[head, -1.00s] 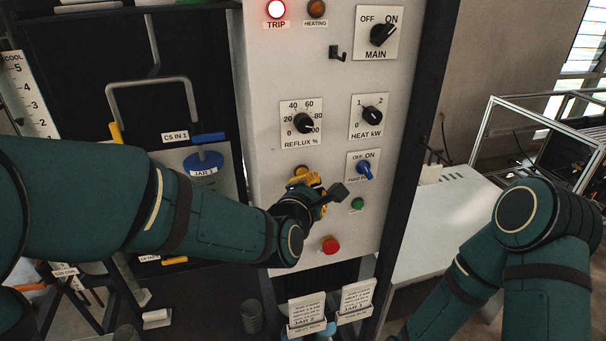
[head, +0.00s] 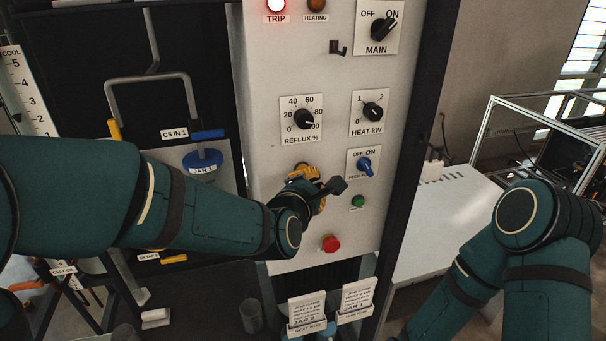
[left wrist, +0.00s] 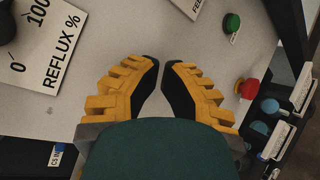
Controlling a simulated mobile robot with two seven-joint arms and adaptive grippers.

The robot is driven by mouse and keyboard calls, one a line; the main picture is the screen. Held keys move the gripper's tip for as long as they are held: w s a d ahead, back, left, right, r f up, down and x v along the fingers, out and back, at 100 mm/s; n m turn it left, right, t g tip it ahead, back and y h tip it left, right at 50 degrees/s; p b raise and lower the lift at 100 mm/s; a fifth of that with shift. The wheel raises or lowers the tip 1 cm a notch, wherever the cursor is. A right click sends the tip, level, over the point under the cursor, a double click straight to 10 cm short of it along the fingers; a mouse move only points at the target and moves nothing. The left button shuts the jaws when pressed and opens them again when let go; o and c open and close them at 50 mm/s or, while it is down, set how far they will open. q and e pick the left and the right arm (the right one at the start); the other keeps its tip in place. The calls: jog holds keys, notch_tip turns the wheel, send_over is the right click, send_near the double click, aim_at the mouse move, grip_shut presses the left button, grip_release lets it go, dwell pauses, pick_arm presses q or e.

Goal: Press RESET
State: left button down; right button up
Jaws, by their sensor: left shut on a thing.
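The control panel (head: 265,120) is an upright white board in the head view. My left gripper (head: 309,178), with yellow fingers, is at the panel's front below the REFLUX % dial (head: 303,121). In the left wrist view its fingertips (left wrist: 161,68) are drawn close together in front of the white panel face; what they hold is hidden. No label reading RESET can be read in either view; my gripper and wrist cover part of the panel. The TRIP lamp (head: 276,5) glows red. My right gripper is out of view.
A green button (head: 358,201) and a red button (head: 330,243) sit below and right of my left gripper. A blue OFF/ON switch (head: 364,168) is close to its right. A black hook (head: 339,48) juts from the panel. Card holders (head: 307,325) hang below.

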pick_arm(q)
jog(key=shift+w+a+b, duration=0.15)
jog(key=shift+w+b, duration=0.25)
dwell(0.8)
jog(key=shift+s, duration=0.1)
jog(key=shift+s+d, duration=0.25)
jog(key=shift+s, duration=0.45)
jog(key=shift+s+d, duration=0.25)
jog(key=shift+s, duration=0.55)
jog(key=shift+s+d, duration=0.3)
jog(key=shift+s, duration=0.5)
jog(key=shift+s+d, duration=0.25)
jog(key=shift+s, duration=0.55)
